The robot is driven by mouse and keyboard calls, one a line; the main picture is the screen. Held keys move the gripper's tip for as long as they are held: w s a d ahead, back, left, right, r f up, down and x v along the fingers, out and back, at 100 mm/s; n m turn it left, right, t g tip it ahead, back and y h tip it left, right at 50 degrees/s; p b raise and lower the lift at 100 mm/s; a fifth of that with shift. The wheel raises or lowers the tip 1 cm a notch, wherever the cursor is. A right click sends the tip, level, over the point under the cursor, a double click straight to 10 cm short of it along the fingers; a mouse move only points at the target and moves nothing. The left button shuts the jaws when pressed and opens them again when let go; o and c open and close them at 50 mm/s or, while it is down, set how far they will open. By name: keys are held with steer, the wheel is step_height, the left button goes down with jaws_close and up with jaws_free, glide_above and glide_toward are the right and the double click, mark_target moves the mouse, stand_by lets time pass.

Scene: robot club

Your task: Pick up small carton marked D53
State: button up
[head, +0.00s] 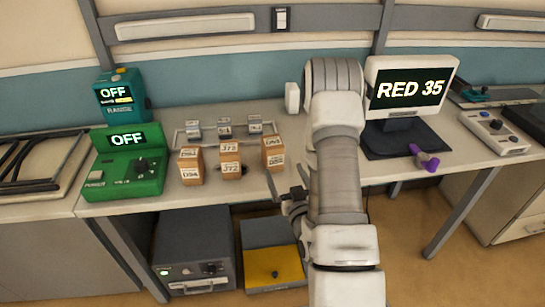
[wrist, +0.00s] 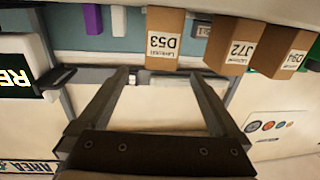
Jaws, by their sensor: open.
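The small carton marked D53 (head: 273,153) is a brown box with a white label. It stands rightmost of three cartons near the table's front edge in the head view. In the wrist view, which is upside down, the D53 carton (wrist: 164,38) is at top centre, beyond and between my fingertips. My gripper (wrist: 161,76) is open and empty. In the head view my gripper (head: 292,194) is partly hidden by my arm, just right of and below the D53 carton.
Carton J72 (head: 231,161) and carton D94 (head: 190,166) stand left of D53. Behind them is a rack (head: 224,129) with small labelled items. A green device (head: 126,162) is at left; a monitor reading RED 35 (head: 411,90) and a purple object (head: 425,159) are at right.

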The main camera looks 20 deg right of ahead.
mark_target(277, 155)
steer(key=w+b, duration=0.1)
steer(key=b, duration=0.2)
steer(key=w+b, duration=0.1)
steer(key=b, duration=0.2)
steer(key=shift+d+f, duration=0.2)
steer(key=shift+f, duration=0.05)
steer(key=b, duration=0.3)
steer(key=shift+w+b, duration=0.2)
steer(key=shift+b, duration=0.1)
steer(key=w+b, duration=0.2)
steer(key=b, duration=0.2)
steer(key=shift+w+d, duration=0.1)
steer(key=shift+d, duration=0.1)
steer(key=shift+w+d+r+b, duration=0.1)
steer(key=shift+w+r+b, duration=0.15)
steer(key=shift+w, duration=0.55)
steer(key=shift+w+d+f+b, duration=0.1)
steer(key=shift+w+d+b, duration=0.1)
steer(key=shift+w, duration=0.85)
steer(key=shift+w+d+b, duration=0.1)
steer(key=shift+w+b, duration=0.1)
steer(key=shift+w, duration=0.8)
steer(key=shift+w+d+f+b, duration=0.1)
steer(key=shift+w+d+b, duration=0.1)
steer(key=shift+w, duration=0.85)
steer(key=shift+r, duration=0.1)
steer(key=c, duration=1.5)
steer(key=shift+c, duration=0.2)
